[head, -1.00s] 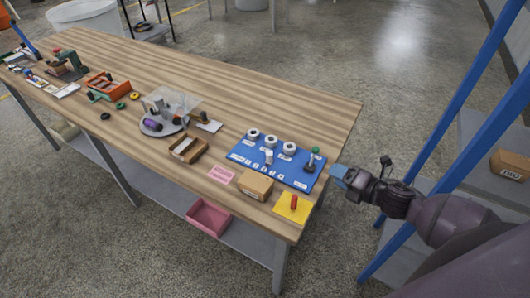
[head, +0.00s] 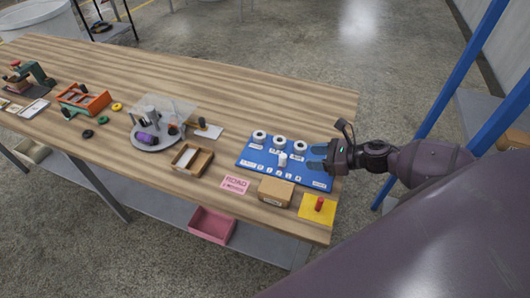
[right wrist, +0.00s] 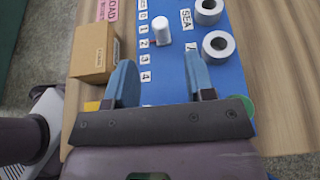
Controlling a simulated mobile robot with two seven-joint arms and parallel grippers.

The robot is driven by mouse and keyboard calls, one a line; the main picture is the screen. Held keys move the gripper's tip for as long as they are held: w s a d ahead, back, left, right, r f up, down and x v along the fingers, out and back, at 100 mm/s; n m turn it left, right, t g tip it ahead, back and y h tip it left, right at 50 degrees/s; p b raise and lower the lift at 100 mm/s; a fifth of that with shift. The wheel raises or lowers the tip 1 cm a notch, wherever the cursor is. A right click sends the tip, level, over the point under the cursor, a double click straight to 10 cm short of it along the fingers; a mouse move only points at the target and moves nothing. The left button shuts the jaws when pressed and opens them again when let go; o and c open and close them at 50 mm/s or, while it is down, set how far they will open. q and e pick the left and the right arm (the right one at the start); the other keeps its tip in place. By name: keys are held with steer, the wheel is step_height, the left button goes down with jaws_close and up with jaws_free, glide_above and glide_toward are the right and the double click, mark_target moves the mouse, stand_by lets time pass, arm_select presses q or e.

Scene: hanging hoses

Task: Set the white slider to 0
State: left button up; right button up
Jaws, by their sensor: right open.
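The white slider (head: 283,158) is a short upright white knob on the blue panel (head: 255,161). In the right wrist view the slider (right wrist: 160,30) stands beside a number row (right wrist: 144,44) running from 0 at the far end to 4 nearer me. It appears alongside the 1 and 2 labels; its exact mark is unclear. My right gripper (head: 314,159) is over the panel's right part, to the right of the slider. Its blue fingers (right wrist: 160,72) are open and empty, with the slider beyond them, between their lines. My left gripper is out of view.
White round knobs (head: 279,141) line the panel's far side. A green knob (right wrist: 243,104) is partly hidden by my right gripper. A cardboard box (head: 276,191), a pink sign (head: 235,184) and a yellow plate with a red peg (head: 318,205) lie along the near side.

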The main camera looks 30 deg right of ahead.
mark_target(286, 156)
steer(key=x, duration=1.2)
steer(key=shift+a, duration=0.1)
jaws_close()
